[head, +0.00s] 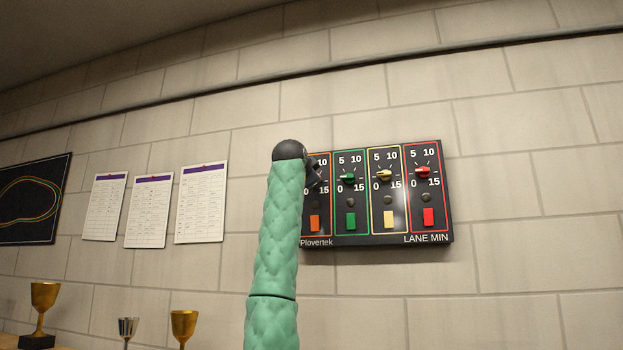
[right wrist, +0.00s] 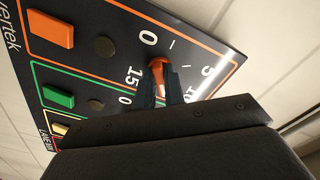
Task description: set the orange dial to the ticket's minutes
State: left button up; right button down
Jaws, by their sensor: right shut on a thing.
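The orange dial (right wrist: 160,68) is on the orange-bordered column of a black panel (head: 325,240). Marks 0, 5, 10 and 15 surround it in the right wrist view. My right gripper (right wrist: 160,76) is shut on the dial, one dark finger on each side of it. The fingers partly cover the dial, so I cannot tell its exact setting. In the head view my right gripper (head: 313,172) and its arm hide the dial. My left gripper is not in view. I cannot identify a ticket.
Green (head: 348,177), yellow (head: 384,175) and red (head: 422,173) dials sit right of the orange column, with coloured switches below. An orange switch (head: 314,223) is under the orange dial. Three sheets (head: 148,210) hang on the wall. Cups (head: 184,325) stand lower left.

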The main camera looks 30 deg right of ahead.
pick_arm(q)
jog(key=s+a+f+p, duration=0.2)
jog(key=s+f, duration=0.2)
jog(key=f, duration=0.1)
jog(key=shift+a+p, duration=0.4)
pick_arm(e)
jog(key=shift+f+m, duration=0.1)
jog(key=shift+m, duration=3.7)
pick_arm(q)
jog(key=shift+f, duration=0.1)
pick_arm(e)
jog(key=shift+w, duration=0.1)
jog(key=c, duration=1.5)
grip_release()
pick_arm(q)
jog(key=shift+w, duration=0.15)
